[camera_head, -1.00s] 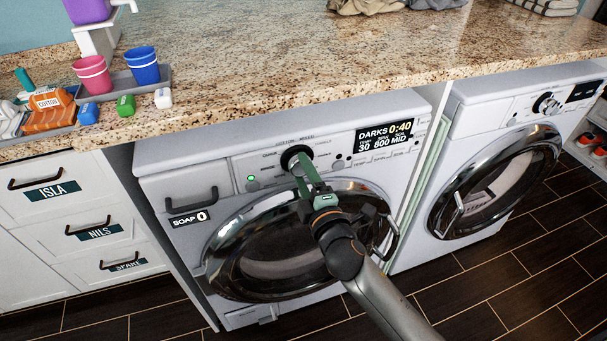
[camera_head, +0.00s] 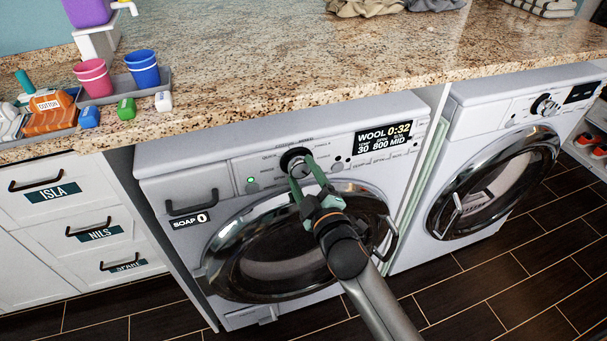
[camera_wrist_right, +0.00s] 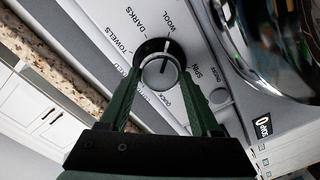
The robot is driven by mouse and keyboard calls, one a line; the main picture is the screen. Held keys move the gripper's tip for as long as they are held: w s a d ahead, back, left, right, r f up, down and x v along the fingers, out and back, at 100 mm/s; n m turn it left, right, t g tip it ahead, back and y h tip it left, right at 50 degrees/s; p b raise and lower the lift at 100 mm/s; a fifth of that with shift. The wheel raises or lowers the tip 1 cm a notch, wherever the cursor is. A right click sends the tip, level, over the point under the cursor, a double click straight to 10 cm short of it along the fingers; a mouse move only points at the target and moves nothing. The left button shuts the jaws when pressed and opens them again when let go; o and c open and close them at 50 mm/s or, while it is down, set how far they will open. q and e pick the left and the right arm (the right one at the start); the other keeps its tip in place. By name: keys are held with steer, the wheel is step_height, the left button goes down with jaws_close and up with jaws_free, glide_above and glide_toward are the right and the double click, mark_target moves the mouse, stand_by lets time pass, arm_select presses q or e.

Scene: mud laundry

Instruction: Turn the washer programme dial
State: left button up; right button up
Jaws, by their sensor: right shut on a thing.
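The left washer (camera_head: 180,160) stands under the counter, its door closed. Its programme dial (camera_head: 291,153) is a round knob in a black ring, partly hidden by my fingers; the dial also shows in the right wrist view (camera_wrist_right: 160,72). There its white mark points toward the printed word WOOL. The washer display (camera_head: 385,137) reads WOOL 0:32, 30, 800, MID. My right gripper (camera_head: 299,172) has its two green fingers on either side of the dial, shut on it. In the right wrist view my gripper fingers (camera_wrist_right: 160,85) flank the knob. My left gripper is not in view.
A soap drawer (camera_head: 192,202) with a dark handle is left of the dial. A granite counter (camera_head: 270,70) overhangs above, holding cups and laundry items at left. A second machine (camera_head: 500,160) stands to the right.

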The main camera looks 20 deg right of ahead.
stand_by(0.3)
steer(key=o, duration=1.4)
